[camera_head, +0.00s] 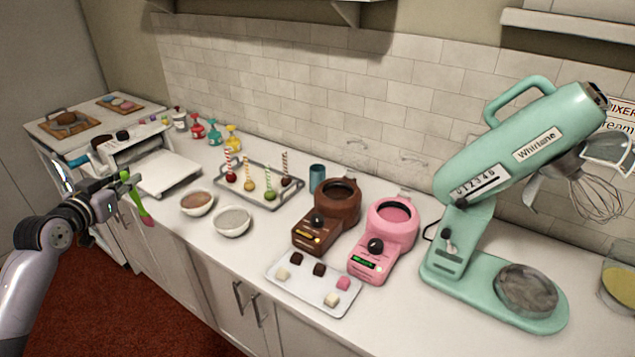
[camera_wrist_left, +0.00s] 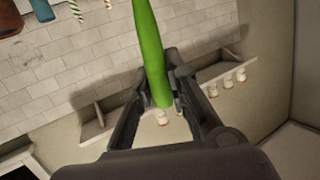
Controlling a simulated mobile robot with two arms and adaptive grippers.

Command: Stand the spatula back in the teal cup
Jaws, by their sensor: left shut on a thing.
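The spatula (camera_head: 134,194) has a green handle and a magenta and green lower end. My left gripper (camera_head: 122,183) is shut on it at the left of the head view, in front of the counter's edge, with the lower end hanging down and tilted right. In the left wrist view, the green spatula handle (camera_wrist_left: 152,50) passes between the fingers of my left gripper (camera_wrist_left: 172,85). The teal cup (camera_head: 317,174) stands on the counter behind the brown melting pot, well to the right of the gripper. It also shows at the top left of the wrist view (camera_wrist_left: 42,10).
A tray of cake pops with striped sticks (camera_head: 262,196) stands left of the cup. Two bowls (camera_head: 233,222) are near the front edge. The brown melting pot (camera_head: 325,215) and a pink one (camera_head: 390,230) stand right, then a teal mixer (camera_head: 510,150).

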